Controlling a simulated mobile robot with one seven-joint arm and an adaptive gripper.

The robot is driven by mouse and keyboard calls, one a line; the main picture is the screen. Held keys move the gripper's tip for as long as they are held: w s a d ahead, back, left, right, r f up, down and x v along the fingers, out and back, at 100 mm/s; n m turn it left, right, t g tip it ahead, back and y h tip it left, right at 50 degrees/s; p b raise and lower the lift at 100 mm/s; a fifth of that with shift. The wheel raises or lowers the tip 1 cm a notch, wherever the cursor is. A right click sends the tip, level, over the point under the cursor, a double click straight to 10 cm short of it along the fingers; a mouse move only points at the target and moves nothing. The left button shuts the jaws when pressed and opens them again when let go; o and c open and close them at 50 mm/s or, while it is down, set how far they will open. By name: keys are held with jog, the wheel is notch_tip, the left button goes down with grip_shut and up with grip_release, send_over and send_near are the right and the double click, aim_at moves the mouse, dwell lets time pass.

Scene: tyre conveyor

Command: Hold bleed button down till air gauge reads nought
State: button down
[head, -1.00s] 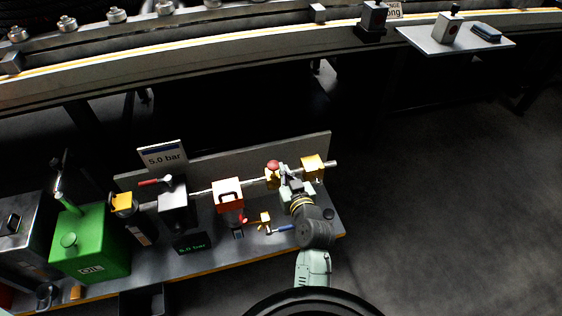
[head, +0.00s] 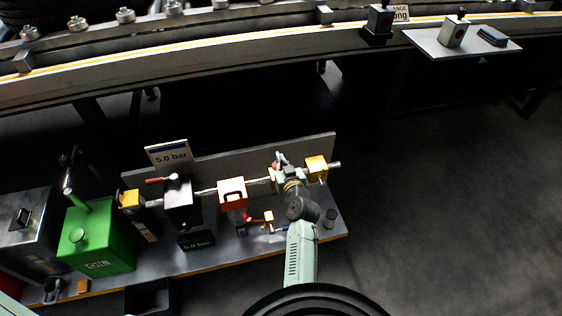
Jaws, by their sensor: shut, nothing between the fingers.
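The air panel carries a pipe with several fittings. A red round button (head: 275,167) sits on a yellow fitting on this pipe and is mostly covered by my gripper (head: 281,160). My gripper is shut and empty, its tips over or right beside the button. I cannot tell whether they touch it or whether it is pressed. The small dark air gauge display (head: 198,245) shows green digits that look like 5.0 bar. No label names the bleed button in this view.
An orange-red box (head: 232,194), a black box with a red lever (head: 181,207), a yellow block (head: 316,169) and a green oil can (head: 97,243) stand along the bench. The conveyor (head: 220,60) runs behind. Open floor lies right.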

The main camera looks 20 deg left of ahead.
jog(key=shift+f, duration=0.45)
notch_tip(320, 180, down, 2)
jog(key=b, duration=0.3)
dwell(2.9)
notch_tip(320, 180, up, 5)
jog(key=p, duration=0.4)
jog(key=shift+w+r, duration=0.1)
jog(key=shift+r, duration=0.1)
jog(key=f+b+v, duration=0.1)
jog(key=b+v, duration=0.1)
jog(key=v, duration=0.8)
jog(key=shift+b, duration=0.4)
